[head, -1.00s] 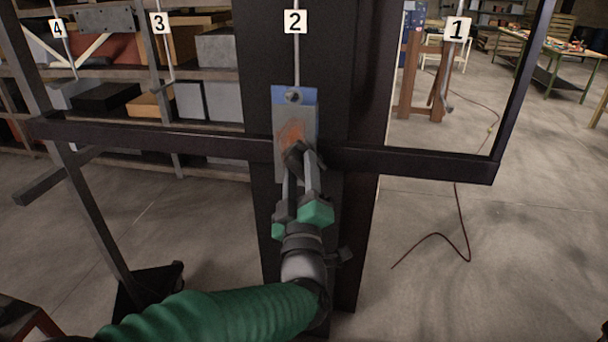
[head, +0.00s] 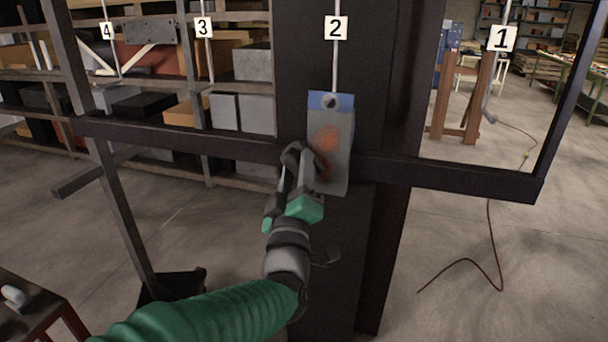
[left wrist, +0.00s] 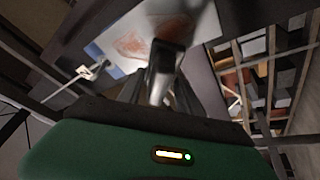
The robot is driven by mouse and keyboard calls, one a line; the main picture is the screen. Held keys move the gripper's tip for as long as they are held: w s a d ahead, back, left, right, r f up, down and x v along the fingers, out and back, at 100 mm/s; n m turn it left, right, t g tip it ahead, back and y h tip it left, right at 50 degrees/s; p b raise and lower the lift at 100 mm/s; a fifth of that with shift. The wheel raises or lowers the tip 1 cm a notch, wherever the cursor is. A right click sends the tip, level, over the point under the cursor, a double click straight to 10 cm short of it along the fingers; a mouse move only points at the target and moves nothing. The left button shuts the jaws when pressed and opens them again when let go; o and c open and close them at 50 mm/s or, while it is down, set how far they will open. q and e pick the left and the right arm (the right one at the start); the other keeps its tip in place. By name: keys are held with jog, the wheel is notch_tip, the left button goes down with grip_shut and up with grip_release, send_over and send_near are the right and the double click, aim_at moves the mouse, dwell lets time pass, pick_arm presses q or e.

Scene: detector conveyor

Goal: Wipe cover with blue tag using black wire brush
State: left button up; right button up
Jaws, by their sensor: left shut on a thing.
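The cover (head: 341,165) is a grey plate with an orange-brown rust patch and a blue tag (head: 331,101) at its top. It hangs from the rod marked 2 and looks slightly tilted. My left gripper (head: 295,165) is shut on a dark object, which I take to be the black wire brush (head: 292,152), at the cover's left edge beside the rust patch. Whether the brush touches the cover is unclear. In the left wrist view the cover (left wrist: 114,62) shows its rust patch just beyond the gripper (left wrist: 164,70). My right gripper is not in view.
A dark frame bar (head: 450,178) crosses behind the cover, with a dark post (head: 385,240) behind it. Rods marked 1 (head: 501,38), 3 (head: 204,27) and 4 (head: 107,31) hang nearby. A small table (head: 30,310) stands at the lower left. Shelves with boxes stand behind.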

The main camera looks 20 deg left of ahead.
aim_at(298, 143)
pick_arm(q)
jog(key=shift+r, duration=0.75)
jog(key=d, duration=0.3)
jog(key=shift+d+f, duration=0.1)
jog(key=shift+f, duration=0.05)
jog(key=shift+d, duration=2.35)
jog(key=a, duration=0.1)
jog(key=a+r+b, duration=0.2)
jog(key=a, duration=0.1)
jog(key=shift+a+f+b, duration=0.15)
jog(key=shift+a+b, duration=0.75)
jog(key=shift+a, duration=1.05)
